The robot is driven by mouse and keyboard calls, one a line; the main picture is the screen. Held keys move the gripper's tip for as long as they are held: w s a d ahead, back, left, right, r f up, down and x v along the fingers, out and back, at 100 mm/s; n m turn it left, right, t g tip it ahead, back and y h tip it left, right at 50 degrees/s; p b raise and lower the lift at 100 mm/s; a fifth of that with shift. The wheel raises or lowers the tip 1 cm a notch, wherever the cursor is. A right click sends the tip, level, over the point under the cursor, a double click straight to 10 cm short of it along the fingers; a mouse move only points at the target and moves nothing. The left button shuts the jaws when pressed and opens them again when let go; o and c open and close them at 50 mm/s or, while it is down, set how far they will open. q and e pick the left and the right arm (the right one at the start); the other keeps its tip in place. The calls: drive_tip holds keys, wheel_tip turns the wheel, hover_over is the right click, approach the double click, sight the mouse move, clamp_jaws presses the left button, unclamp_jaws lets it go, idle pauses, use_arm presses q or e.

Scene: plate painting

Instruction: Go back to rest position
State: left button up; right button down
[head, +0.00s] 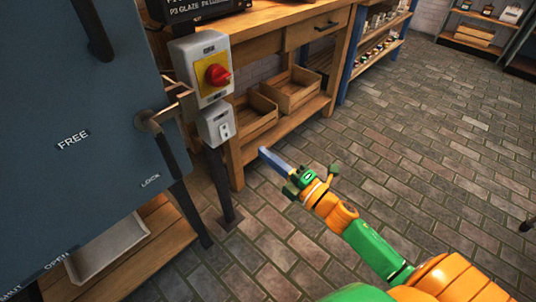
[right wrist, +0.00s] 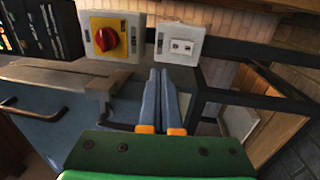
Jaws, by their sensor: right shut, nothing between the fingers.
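My right gripper (head: 266,156) is at the end of my orange and green arm in the head view. It points up and left, in front of the wooden workbench. Its long blue-grey fingers (right wrist: 162,98) lie together in the right wrist view, with nothing between them. They point toward the wall boxes there. My left gripper does not show in either view.
A blue cabinet door (head: 75,110) marked FREE and LOCK fills the left. A switch box (head: 188,55) with a red knob (head: 218,76) stands beside it on a dark post. The workbench (head: 275,45) holds wooden crates (head: 292,92) below. Brick floor (head: 450,160) is open at right.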

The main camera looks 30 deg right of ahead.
idle(0.3)
drive_tip(key=s+d+f+m+g+h, duration=0.15)
drive_tip(key=f+m, duration=0.25)
drive_tip(key=f, duration=0.4)
drive_tip(key=s+d+f+m+g+h, duration=0.1)
drive_tip(key=d+f+m+g+h, duration=0.2)
drive_tip(key=f, duration=0.5)
drive_tip(key=s+a+f+m+g+h, duration=0.1)
drive_tip(key=s+f+m+g, duration=0.35)
drive_tip(key=s+f, duration=0.55)
drive_tip(key=s+f+m+g+h, duration=0.25)
drive_tip(key=s+f+m, duration=0.25)
drive_tip(key=s+f, duration=0.55)
drive_tip(key=s+a+f+m+g+y, duration=0.1)
drive_tip(key=s+a+f+m+g, duration=0.15)
drive_tip(key=s, duration=0.35)
drive_tip(key=s+a+f+m+g, duration=0.1)
drive_tip(key=s+f+g, duration=0.25)
drive_tip(key=s, duration=0.25)
use_arm(q)
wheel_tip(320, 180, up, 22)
drive_tip(key=p, duration=2.2)
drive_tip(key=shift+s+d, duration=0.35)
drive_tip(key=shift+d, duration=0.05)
use_arm(e)
wheel_tip(320, 180, up, 22)
drive_tip(key=s, duration=0.1)
drive_tip(key=shift+a+f, duration=0.25)
drive_tip(key=shift+a, duration=0.05)
